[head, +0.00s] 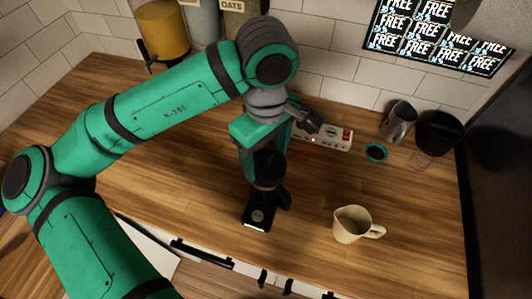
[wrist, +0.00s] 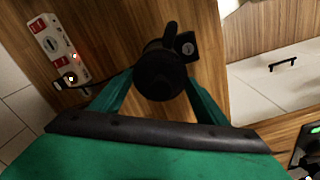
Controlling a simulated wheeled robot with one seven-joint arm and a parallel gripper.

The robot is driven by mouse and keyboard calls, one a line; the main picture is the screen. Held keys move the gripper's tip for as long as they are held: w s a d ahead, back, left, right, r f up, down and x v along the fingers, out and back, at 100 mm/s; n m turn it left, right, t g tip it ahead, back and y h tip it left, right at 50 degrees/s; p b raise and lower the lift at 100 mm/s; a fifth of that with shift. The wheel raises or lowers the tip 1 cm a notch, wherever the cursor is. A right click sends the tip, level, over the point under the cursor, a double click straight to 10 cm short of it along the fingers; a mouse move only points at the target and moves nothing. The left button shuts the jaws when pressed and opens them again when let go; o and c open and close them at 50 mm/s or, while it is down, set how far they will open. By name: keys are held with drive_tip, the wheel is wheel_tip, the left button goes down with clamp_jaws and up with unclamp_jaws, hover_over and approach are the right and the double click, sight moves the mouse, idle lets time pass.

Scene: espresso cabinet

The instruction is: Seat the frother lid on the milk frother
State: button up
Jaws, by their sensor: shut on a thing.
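My gripper (head: 262,170) points down over the counter, its green fingers shut on the black frother lid (head: 268,160). In the wrist view the round dark lid (wrist: 160,72) sits between the fingertips (wrist: 158,80). The milk frother (head: 266,188) stands directly below, with a dark handle on its right and a black base with a round pale mark in front. The handle and part of the base (wrist: 186,45) also show in the wrist view. The lid hides the frother's rim, so I cannot tell whether the lid touches it or hovers just above.
A cream jug (head: 352,226) stands to the right of the frother. A white power strip (head: 325,137) lies behind it, with a teal ring (head: 376,152), a steel pitcher (head: 398,120) and a black bin (head: 438,132) farther right. The wooden counter (head: 190,150) is clear on the left.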

sight(267, 151)
drive_tip(key=shift+f, duration=0.25)
drive_tip(key=o, duration=1.1)
wheel_tip(267, 151, up, 11)
drive_tip(key=shift+f, duration=0.15)
